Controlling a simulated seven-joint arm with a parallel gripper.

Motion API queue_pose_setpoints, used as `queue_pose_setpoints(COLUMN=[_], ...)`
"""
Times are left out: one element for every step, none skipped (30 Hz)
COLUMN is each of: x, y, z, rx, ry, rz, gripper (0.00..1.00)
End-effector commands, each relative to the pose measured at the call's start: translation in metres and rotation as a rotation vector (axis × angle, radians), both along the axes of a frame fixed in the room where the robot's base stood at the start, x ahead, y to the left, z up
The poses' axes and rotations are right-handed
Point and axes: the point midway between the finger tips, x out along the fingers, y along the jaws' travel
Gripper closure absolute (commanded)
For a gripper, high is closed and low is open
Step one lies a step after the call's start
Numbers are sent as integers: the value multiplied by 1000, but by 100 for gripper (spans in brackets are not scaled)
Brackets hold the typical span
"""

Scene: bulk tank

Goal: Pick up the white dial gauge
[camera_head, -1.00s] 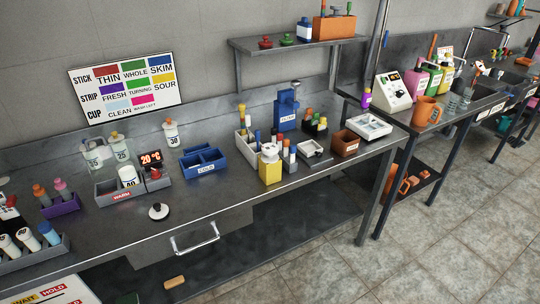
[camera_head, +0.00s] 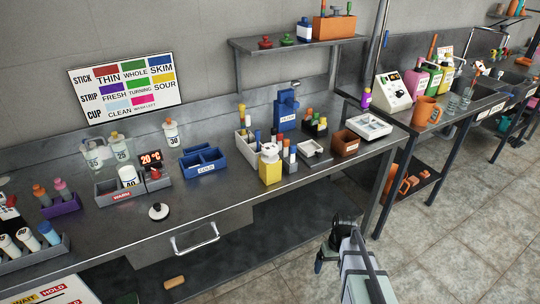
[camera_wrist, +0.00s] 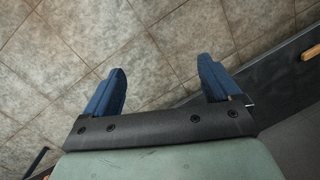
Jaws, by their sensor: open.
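A small round white-and-black piece (camera_head: 158,211) lies alone on the steel bench in the head view, in front of the warm tray. It looks like the white dial gauge, but its face is too small to read. My gripper (camera_head: 330,243) is at the lower right of the head view, in front of the bench and well to the right of the round piece. In the wrist view my gripper (camera_wrist: 160,74) has its two blue fingers wide apart, with nothing but floor tiles between them. The round piece does not show in the wrist view.
The steel bench (camera_head: 225,205) is clear around the round piece. Behind it stand the grey warm tray (camera_head: 108,197) and the blue cold tray (camera_head: 203,161). A drawer handle (camera_head: 195,240) juts out from the bench front.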

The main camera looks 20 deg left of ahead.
Motion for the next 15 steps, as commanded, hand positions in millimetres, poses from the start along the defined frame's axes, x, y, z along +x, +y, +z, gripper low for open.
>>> queue_pose_setpoints(x=[14, 20, 28, 33, 39, 46, 51, 56, 63, 67, 72, 77, 82, 86, 91], y=[9, 14, 20, 25, 30, 37, 41, 46, 53, 58, 63, 69, 74, 79, 86], z=[15, 23, 34, 42, 50, 62, 71, 79, 91, 100, 110, 122, 132, 141, 154], rx=[10, 14, 21, 27, 32, 40, 46, 51, 58, 63, 68, 74, 80, 85, 92], ry=[-21, -30, -44, -53, -65, -77, -88, -97, -110, -121, -131, -146, -155, -166, -178], rz=[18, 28, 41, 52, 63, 77, 88, 97, 111, 122, 134, 148, 158, 169, 183], gripper=[10, 10, 10, 10, 10, 10, 10, 10, 10, 10, 10, 10, 10, 10, 10])
